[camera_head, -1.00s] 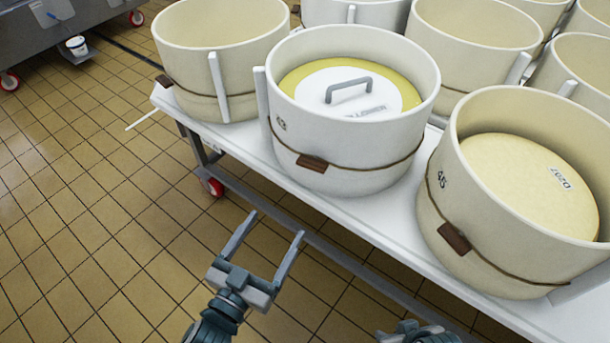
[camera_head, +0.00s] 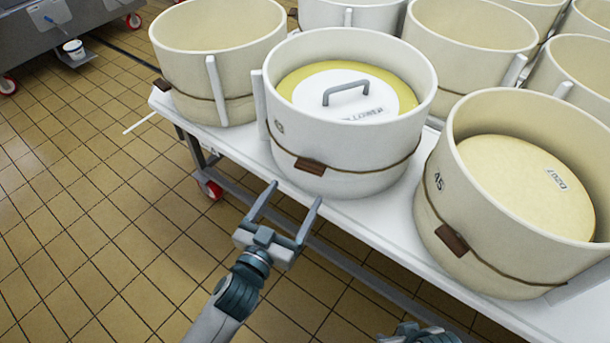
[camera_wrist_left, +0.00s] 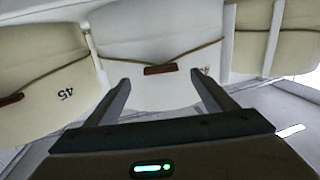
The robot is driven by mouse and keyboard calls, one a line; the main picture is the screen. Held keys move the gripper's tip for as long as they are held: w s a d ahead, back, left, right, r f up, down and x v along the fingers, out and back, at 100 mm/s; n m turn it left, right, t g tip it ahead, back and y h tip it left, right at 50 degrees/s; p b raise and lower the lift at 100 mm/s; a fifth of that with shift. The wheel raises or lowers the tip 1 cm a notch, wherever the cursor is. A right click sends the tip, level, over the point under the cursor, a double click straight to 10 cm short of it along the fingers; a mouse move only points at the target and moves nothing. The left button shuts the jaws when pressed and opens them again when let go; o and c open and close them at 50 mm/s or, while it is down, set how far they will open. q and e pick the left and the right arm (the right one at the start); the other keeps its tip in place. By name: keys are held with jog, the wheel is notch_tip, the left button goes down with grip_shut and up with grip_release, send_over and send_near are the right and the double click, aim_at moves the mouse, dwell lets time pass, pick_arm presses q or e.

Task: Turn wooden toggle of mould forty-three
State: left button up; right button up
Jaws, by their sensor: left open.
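The white mould (camera_head: 350,125) stands on the table's near edge, its small number, seemingly 43, facing left. It holds yellow cheese under a white disc with a grey handle. Its brown wooden toggle (camera_head: 310,166) sits on the cord around its front. The left wrist view shows the mould (camera_wrist_left: 150,35) and toggle (camera_wrist_left: 160,69), the toggle lying between the fingertips in the picture. My left gripper (camera_head: 295,192) is open and empty, just below and in front of the toggle, apart from it. My right gripper (camera_head: 415,334) is only partly in view at the bottom edge.
Mould 45 (camera_head: 445,190), cream with its own toggle (camera_head: 451,239), stands to the right. Another cream mould (camera_head: 195,85) stands left, with several more behind. The white table edge (camera_head: 345,232) runs below them.

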aim_at(310, 167)
pick_arm(q)
jog(key=x, duration=0.7)
jog(key=shift+w, duration=0.2)
jog(key=shift+c, duration=0.3)
jog(key=c, duration=1)
